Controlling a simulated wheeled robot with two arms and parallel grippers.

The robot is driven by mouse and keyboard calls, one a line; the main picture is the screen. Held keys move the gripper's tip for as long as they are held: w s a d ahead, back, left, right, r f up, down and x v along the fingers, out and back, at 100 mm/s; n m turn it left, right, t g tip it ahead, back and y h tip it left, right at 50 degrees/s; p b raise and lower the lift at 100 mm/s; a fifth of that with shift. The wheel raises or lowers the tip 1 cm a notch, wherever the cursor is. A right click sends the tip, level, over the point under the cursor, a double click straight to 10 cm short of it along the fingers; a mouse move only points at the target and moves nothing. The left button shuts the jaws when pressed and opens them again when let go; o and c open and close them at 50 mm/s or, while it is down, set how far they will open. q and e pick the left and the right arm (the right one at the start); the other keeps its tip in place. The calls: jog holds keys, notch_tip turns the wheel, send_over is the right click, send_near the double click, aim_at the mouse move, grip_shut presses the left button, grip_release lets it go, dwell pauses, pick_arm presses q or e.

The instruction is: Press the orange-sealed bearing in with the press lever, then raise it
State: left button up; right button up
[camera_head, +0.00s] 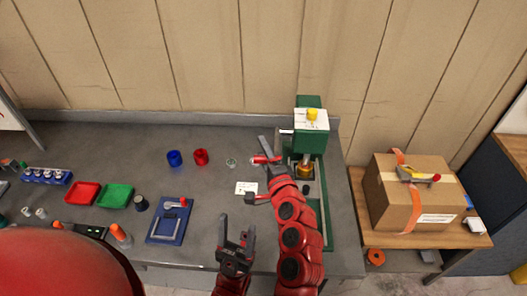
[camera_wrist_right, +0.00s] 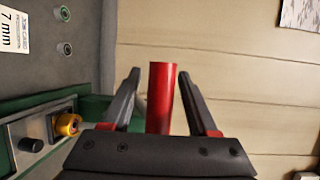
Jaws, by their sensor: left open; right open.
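The green press (camera_head: 311,146) stands at the right end of the bench. Its lever has a red handle (camera_wrist_right: 160,97), which stands between the fingers of my open right gripper (camera_wrist_right: 164,100), with no clear sign of grip. In the head view my right gripper (camera_head: 262,172) is left of the press, at the red handle. A yellow-orange round part (camera_head: 304,172) sits low in the press; it also shows in the right wrist view (camera_wrist_right: 67,124). I cannot tell the bearing's orange seal from it. My left gripper (camera_head: 236,250) is open and empty near the bench's front.
A job card (camera_head: 246,188) and small rings (camera_head: 231,162) lie left of the press. Red (camera_head: 201,157) and blue (camera_head: 174,158) cups, red and green trays, and a blue tool board (camera_head: 170,221) are farther left. A cardboard box (camera_head: 412,195) stands on a side table.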

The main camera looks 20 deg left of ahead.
jog(key=p+v, duration=0.5)
jog(key=v, duration=1.2)
jog(key=shift+s, duration=0.2)
